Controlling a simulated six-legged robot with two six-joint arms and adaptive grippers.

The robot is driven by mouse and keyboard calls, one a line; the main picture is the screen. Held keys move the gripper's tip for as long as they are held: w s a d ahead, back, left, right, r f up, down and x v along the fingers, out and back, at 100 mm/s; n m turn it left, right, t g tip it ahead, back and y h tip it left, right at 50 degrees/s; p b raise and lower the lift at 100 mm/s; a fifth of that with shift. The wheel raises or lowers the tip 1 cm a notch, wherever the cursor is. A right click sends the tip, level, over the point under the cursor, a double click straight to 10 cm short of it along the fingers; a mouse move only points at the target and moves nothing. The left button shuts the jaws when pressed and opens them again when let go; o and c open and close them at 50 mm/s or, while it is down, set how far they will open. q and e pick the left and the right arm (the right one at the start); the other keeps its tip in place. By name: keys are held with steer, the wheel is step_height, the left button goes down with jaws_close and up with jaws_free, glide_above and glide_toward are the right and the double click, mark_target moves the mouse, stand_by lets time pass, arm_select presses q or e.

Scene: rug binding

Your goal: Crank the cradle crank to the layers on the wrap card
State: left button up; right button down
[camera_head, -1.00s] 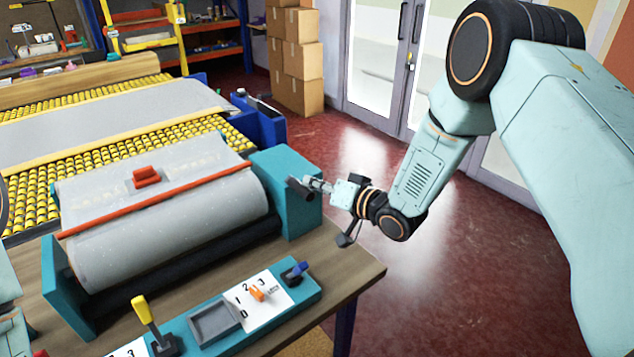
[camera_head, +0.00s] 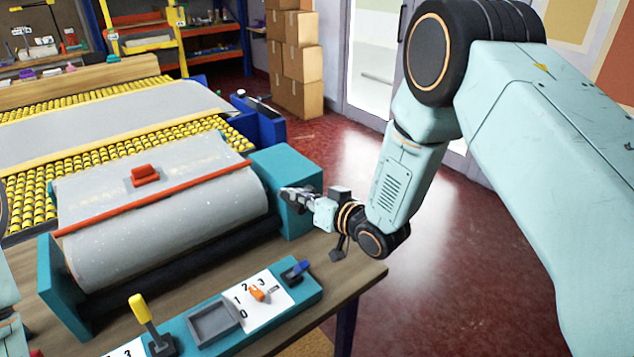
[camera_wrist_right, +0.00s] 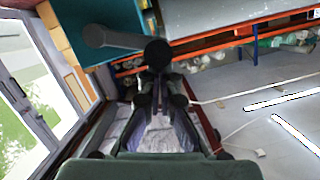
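The teal cradle (camera_head: 60,275) holds a grey roll (camera_head: 165,225) with a red bar across it. The cradle crank shows in the right wrist view as a grey arm (camera_wrist_right: 115,39) with a dark round handle (camera_wrist_right: 158,52). My right gripper (camera_head: 290,196) is at the crank on the teal end box (camera_head: 285,165). Its fingers (camera_wrist_right: 158,76) close around the handle in the wrist view and largely hide it in the head view. A white card (camera_head: 258,302) marked 0 to 3, with an orange pointer, lies on the front panel. My left gripper is not in view.
A yellow lever (camera_head: 141,310), a blue switch (camera_head: 297,270) and a grey recess (camera_head: 214,323) are on the front panel. A yellow roller bed (camera_head: 30,195) lies behind the cradle. Boxes (camera_head: 300,65) stand at the back; red floor (camera_head: 440,270) is clear at right.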

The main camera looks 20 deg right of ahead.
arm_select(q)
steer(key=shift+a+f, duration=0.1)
arm_select(e)
steer(key=shift+s+a+f, duration=0.1)
steer(key=shift+a+f, duration=0.05)
stand_by(0.4)
